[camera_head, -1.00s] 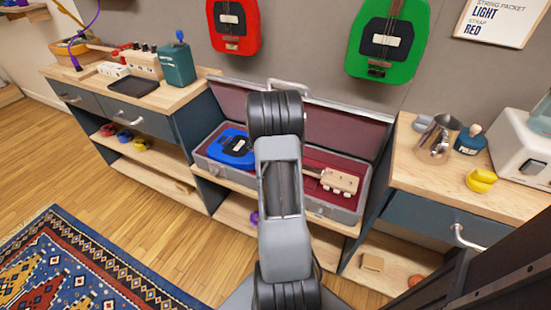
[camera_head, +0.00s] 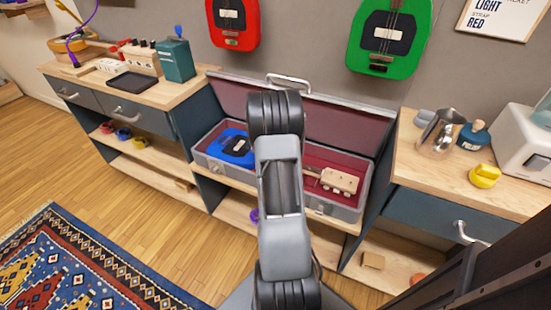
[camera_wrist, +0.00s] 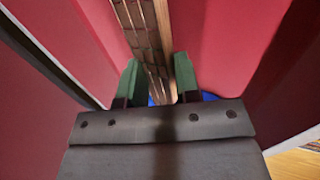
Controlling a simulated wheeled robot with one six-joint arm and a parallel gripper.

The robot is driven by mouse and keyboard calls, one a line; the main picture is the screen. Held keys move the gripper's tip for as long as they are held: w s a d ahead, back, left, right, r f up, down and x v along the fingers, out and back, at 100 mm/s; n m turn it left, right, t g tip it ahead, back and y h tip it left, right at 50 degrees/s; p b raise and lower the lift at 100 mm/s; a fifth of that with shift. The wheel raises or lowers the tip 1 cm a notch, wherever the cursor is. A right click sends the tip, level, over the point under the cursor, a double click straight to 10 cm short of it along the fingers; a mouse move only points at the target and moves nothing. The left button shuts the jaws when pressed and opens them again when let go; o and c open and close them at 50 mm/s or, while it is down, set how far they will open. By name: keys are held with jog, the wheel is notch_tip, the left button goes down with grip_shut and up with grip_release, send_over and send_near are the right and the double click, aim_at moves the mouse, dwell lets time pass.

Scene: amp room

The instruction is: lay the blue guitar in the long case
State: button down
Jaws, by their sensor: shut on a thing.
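The blue guitar (camera_head: 233,146) lies in the open long case (camera_head: 352,213), its blue body at the left end and its pale headstock at the right end. My arm hides the middle of the guitar in the head view. In the wrist view, my gripper (camera_wrist: 158,82) is shut on the guitar's neck (camera_wrist: 146,35), with a green finger on each side of it. The case's red lining surrounds the neck there, and a bit of blue body shows behind the fingers. Whether the guitar rests fully on the case floor I cannot tell.
The case lid (camera_head: 330,124) stands open at the back. A red guitar (camera_head: 233,24) and a green guitar (camera_head: 388,38) hang on the wall above. A metal jug (camera_head: 440,132) and a yellow object (camera_head: 484,176) stand on the right counter; a teal box (camera_head: 175,60) stands on the left one.

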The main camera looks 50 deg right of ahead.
jog(key=shift+d+r, duration=0.1)
jog(key=shift+r, duration=0.05)
jog(key=c, duration=0.8)
grip_release()
jog(key=shift+c, duration=0.2)
jog(key=shift+o, duration=0.4)
jog(key=shift+s+f, duration=0.1)
jog(key=shift+f, duration=0.15)
jog(key=p+v, duration=0.3)
jog(key=v, duration=1.1)
jog(key=shift+p, duration=0.4)
